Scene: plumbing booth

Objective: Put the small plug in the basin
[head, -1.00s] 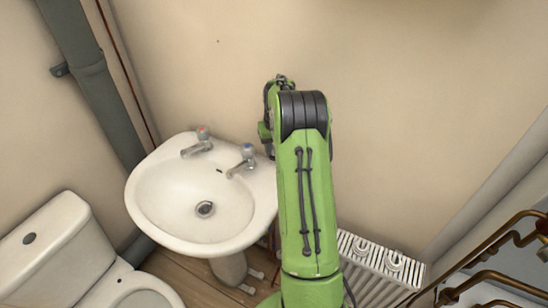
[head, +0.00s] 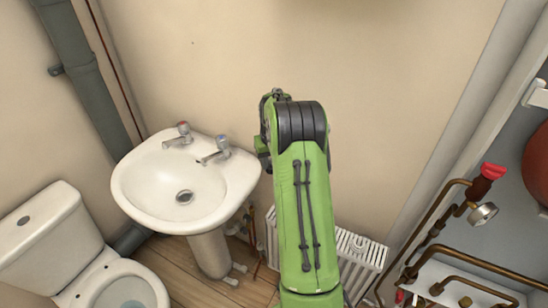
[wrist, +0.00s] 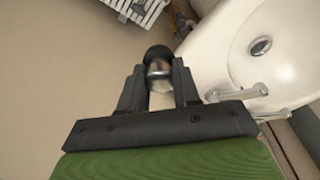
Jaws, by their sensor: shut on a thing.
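In the wrist view my gripper (wrist: 158,85) is shut on the small plug (wrist: 158,68), a small piece with a dark rounded top and a shiny metal part. The plug sits between the two dark fingers. The white basin (head: 150,205) is left of my arm in the head view, with a drain hole in its bowl. It also shows at the upper right in the wrist view (wrist: 225,48). The plug is beside the basin's rim in that picture, not over the bowl. In the head view my arm hides the gripper and plug.
Two taps, one red-topped (head: 182,135) and one blue-topped (head: 220,148), stand on the basin's back edge. A toilet (head: 60,240) is at the left. A white radiator (head: 358,255) is behind my arm, and copper pipes (head: 490,262) are at the right.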

